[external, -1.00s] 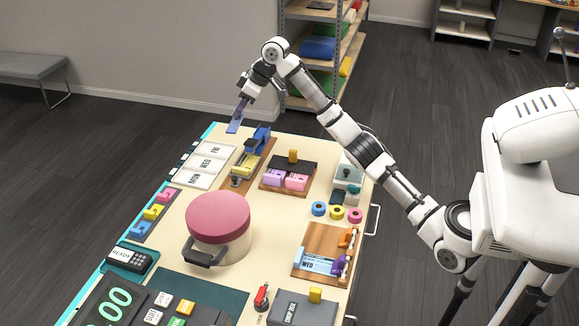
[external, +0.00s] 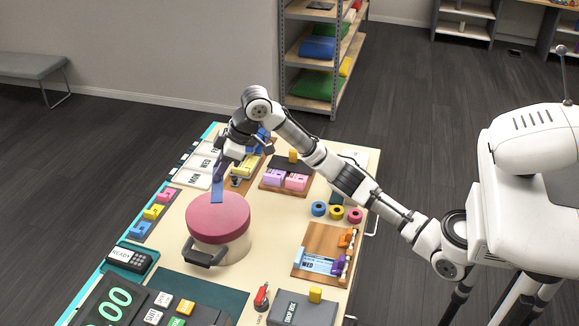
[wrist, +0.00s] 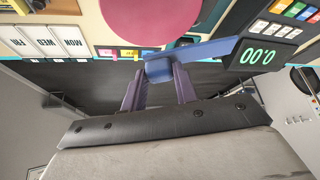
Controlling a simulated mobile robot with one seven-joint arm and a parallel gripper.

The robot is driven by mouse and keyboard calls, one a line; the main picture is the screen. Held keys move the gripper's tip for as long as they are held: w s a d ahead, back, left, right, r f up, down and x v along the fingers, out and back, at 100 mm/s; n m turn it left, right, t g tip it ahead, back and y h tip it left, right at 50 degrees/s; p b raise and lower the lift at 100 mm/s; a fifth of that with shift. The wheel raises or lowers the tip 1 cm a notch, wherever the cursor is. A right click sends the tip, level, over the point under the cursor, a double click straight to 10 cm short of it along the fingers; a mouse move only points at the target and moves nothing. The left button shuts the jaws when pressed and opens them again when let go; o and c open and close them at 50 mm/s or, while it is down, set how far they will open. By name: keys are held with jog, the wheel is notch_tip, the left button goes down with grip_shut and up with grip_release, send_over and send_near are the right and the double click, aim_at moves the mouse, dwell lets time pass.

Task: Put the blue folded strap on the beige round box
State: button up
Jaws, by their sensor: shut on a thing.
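My gripper (external: 224,166) is shut on the blue folded strap (external: 217,188). The strap hangs down from the fingers above the far edge of the round box (external: 218,212). The box has a dark pink top and a beige side, with a black handle at its front. I cannot tell whether the strap's lower end touches the top. In the wrist view the strap (wrist: 200,52) runs sideways from between the fingers (wrist: 160,85), and part of the pink top (wrist: 150,18) shows beyond it.
Day cards (external: 205,163) and small coloured blocks (external: 153,212) lie left of the box. Tape rolls (external: 337,212) and a wooden board (external: 312,262) lie to its right. Bare tabletop (external: 275,225) shows right of the box.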

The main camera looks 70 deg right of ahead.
notch_tip(320, 180, down, 11)
jog(key=shift+f+p, duration=0.2)
jog(key=shift+p, duration=0.15)
jog(key=shift+f, duration=0.1)
jog(key=o, duration=1)
jog(key=shift+f, duration=0.1)
jog(key=shift+c, duration=0.2)
jog(key=shift+r, duration=0.2)
jog(key=b+v, duration=0.1)
jog(key=v, duration=1.1)
